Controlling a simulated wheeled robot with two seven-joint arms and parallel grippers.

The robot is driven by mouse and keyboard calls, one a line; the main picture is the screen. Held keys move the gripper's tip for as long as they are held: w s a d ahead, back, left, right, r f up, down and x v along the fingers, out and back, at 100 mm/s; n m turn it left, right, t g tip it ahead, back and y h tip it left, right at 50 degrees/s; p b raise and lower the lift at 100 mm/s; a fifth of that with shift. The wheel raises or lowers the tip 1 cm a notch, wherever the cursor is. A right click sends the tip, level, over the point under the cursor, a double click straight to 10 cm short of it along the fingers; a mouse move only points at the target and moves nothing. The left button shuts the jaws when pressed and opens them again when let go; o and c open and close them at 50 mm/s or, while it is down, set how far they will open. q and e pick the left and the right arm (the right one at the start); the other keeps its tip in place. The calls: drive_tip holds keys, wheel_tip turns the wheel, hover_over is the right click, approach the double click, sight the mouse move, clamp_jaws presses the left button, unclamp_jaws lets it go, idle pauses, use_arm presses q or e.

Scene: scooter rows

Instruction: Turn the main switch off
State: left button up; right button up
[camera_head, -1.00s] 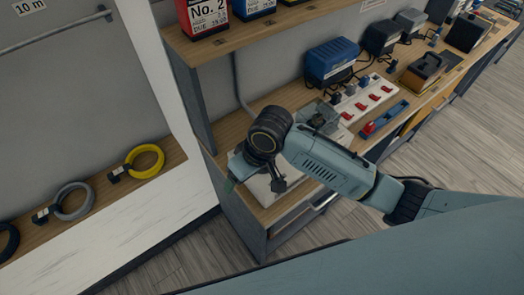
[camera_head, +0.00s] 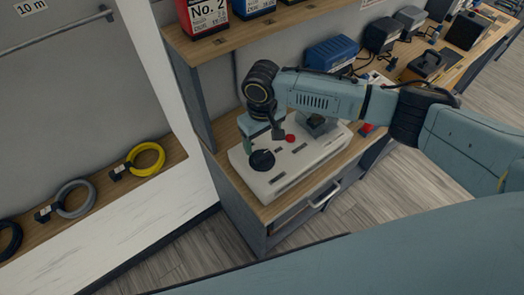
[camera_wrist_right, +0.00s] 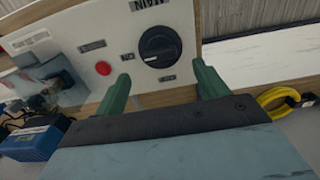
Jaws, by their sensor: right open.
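The main switch is a round black rotary knob (camera_head: 262,160) on a white panel box (camera_head: 290,178) on the wooden bench. In the right wrist view the knob (camera_wrist_right: 160,46) sits under the word MAIN, with small labels at its left and below. A pale mark on it lies toward the left label. My right gripper (camera_wrist_right: 161,72) is open and empty, its two green fingers apart with the knob just beyond and between their tips. In the head view the right gripper (camera_head: 256,132) is just behind the knob, partly hidden by its wrist. My left gripper is not in view.
A red button (camera_head: 290,138) is beside the knob on the same panel. A blue box (camera_head: 331,54) and other equipment stand further along the bench. A shelf with a red box (camera_head: 207,14) overhangs the back. Cable coils (camera_head: 147,158) lie on the left ledge.

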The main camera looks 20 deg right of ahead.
sight(262, 154)
wheel_tip(262, 154, down, 7)
drive_tip(key=shift+r, duration=0.2)
drive_tip(key=c, duration=1)
